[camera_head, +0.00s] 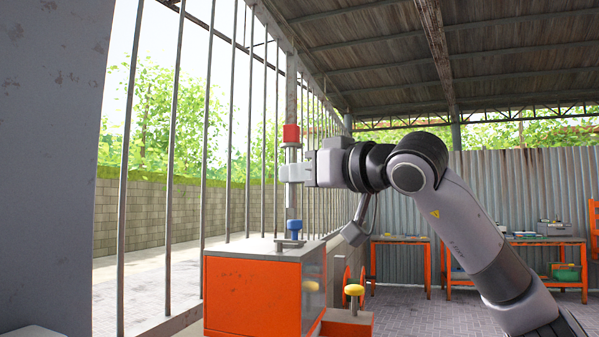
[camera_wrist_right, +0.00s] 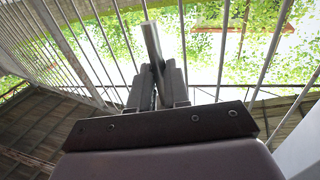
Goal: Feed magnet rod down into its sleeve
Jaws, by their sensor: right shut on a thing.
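My right gripper (camera_head: 294,173) comes in from the right and is shut on the magnet rod (camera_head: 291,154), a grey upright rod with a red block on top. It holds the rod above the orange machine box. In the right wrist view the rod (camera_wrist_right: 152,45) stands out between the two fingers (camera_wrist_right: 156,88). A blue knob-like piece (camera_head: 294,227) stands on the box's grey top, below the rod and roughly in line with it. I cannot tell where the rod's lower end lies or which opening is the sleeve. My left gripper is out of view.
The orange machine box (camera_head: 252,294) has a grey top, with a yellow knob (camera_head: 354,290) at its right. Metal bars (camera_head: 173,150) run close behind on the left. A grey pillar (camera_head: 50,150) fills the left edge. Orange-legged workbenches (camera_head: 402,239) stand far back.

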